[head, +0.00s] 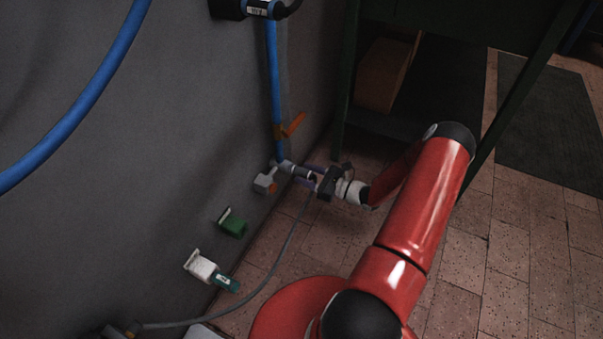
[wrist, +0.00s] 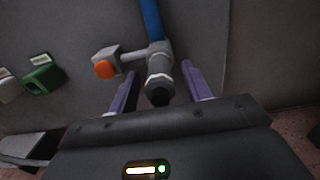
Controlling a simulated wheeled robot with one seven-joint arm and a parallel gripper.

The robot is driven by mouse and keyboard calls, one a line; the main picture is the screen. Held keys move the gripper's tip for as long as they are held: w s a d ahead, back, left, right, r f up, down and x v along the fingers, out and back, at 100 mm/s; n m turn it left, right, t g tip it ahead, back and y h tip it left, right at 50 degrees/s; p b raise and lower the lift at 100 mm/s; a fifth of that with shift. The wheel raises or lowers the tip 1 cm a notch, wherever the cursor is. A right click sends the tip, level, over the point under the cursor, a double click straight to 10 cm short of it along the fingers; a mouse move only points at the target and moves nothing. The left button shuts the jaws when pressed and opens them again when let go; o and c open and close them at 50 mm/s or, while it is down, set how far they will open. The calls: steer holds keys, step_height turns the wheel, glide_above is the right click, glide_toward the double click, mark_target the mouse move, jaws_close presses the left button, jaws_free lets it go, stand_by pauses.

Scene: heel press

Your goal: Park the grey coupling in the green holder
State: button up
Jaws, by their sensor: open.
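The grey coupling (wrist: 160,72) sits at the grey outlet fitting below the blue pipe; its near end is dark. In the head view the coupling (head: 298,171) is small and partly covered by my gripper. My gripper (head: 305,177) is open, with one purple finger on each side of the coupling. In the wrist view a gap shows beside each finger; I cannot tell whether either touches it. The green holder (head: 232,223) is on the wall, lower left of the coupling, and appears empty. It also shows at the left of the wrist view (wrist: 41,77).
A grey box with an orange button (head: 265,182) sits close left of the coupling. A white holder (head: 201,266) with a teal piece is below the green holder. A grey hose (head: 277,254) runs from near my gripper to the lower left. A dark frame stands behind.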

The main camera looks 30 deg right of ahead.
steer(key=shift+x, duration=1)
stand_by(0.3)
jaws_close()
steer(key=shift+s, duration=0.1)
steer(key=shift+v, duration=2.95)
steer(key=shift+d, duration=0.15)
steer(key=shift+s, duration=0.2)
